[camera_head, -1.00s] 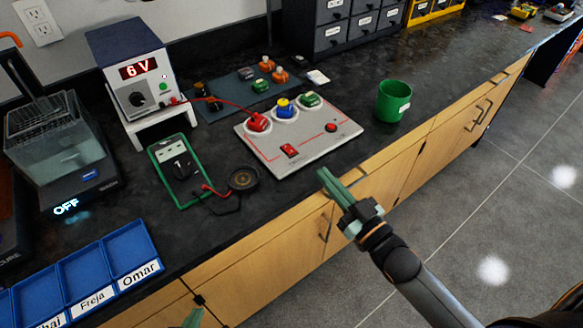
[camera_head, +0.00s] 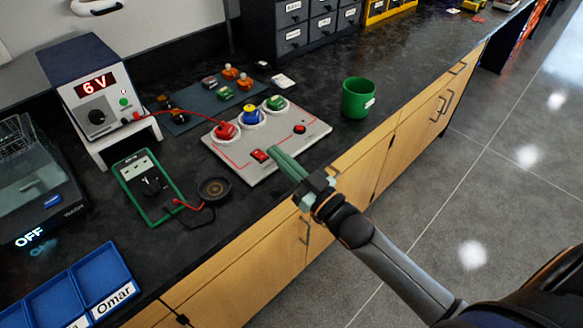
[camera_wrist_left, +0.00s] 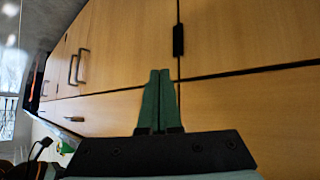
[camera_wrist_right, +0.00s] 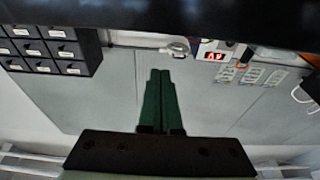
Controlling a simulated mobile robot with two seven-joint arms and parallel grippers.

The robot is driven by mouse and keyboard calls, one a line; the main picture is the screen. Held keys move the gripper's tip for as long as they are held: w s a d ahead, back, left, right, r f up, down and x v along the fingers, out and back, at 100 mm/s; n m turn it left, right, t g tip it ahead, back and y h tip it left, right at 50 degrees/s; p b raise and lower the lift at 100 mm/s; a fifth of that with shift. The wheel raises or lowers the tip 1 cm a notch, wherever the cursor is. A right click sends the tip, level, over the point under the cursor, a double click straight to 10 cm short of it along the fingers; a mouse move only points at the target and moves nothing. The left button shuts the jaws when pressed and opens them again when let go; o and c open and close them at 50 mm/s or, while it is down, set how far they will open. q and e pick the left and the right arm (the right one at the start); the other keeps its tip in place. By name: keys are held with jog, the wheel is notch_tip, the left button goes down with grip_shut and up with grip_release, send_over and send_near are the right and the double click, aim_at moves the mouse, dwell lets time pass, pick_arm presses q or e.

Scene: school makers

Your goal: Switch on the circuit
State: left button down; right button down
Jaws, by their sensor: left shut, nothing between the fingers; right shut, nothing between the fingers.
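The circuit board (camera_head: 268,174) is a light grey plate on the bench. It carries a red piece (camera_head: 226,131), a blue piece (camera_head: 251,115) with a yellow top and a green piece (camera_head: 275,103) in round sockets. A red rocker switch (camera_head: 260,156) sits near its front edge, and a small red part (camera_head: 299,129) is at its right. My right gripper (camera_head: 277,155) is shut and empty, its tips beside the rocker switch; I cannot tell whether they touch. My left gripper (camera_wrist_left: 160,100) is shut and empty, facing the wooden cabinet fronts.
A power supply (camera_head: 97,95) reading 6 V stands at the left, a red lead running to the board. A green multimeter (camera_head: 147,187), a round black speaker-like part (camera_head: 214,190) and a green cup (camera_head: 358,98) stand nearby. Blue trays (camera_head: 103,280) lie at front left.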

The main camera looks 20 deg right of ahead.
aim_at(270, 165)
jog(key=x, duration=0.3)
jog(key=shift+w+r, duration=0.1)
jog(key=shift+w, duration=0.05)
notch_tip(270, 165, down, 3)
jog(key=shift+w+a+b, duration=0.1)
jog(key=shift+w+b, duration=0.05)
jog(key=shift+b, duration=0.4)
jog(key=shift+f, duration=0.5)
